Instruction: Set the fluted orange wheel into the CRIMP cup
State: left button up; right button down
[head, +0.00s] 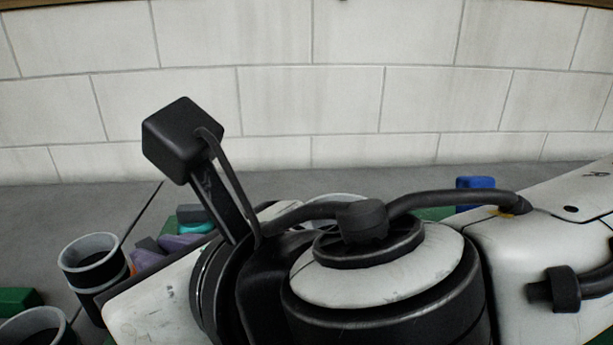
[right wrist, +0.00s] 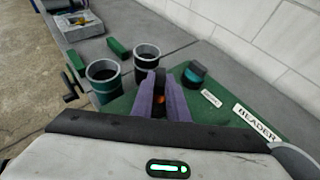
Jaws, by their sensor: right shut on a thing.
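The orange wheel (right wrist: 159,98) shows only as a small patch between the purple fingers of my right gripper (right wrist: 160,78), which is shut on it. In the head view a sliver of orange (head: 132,266) shows beside the purple fingers, with my arm covering much of the gripper. The wheel's fluting is hidden. Two dark cups with grey rims stand just beyond the gripper in the right wrist view, one left (right wrist: 103,84) and one nearer the middle (right wrist: 147,62). I cannot tell which cup is CRIMP. My left gripper is not in view.
A dark-and-teal piece (right wrist: 193,75) sits right of the fingers. A BEADER label (right wrist: 257,123) and a smaller unreadable label (right wrist: 211,98) lie on the green surface. Green blocks (right wrist: 118,48) lie behind the cups. A blue piece (head: 475,183) and the block wall (head: 310,95) are beyond my arm.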

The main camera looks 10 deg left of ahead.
notch_tip(320, 180, down, 3)
jog(key=shift+f+b, duration=0.1)
jog(key=shift+b, duration=0.2)
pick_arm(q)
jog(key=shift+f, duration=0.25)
pick_arm(e)
jog(key=c, duration=1.7)
grip_release()
jog(key=shift+c, duration=0.2)
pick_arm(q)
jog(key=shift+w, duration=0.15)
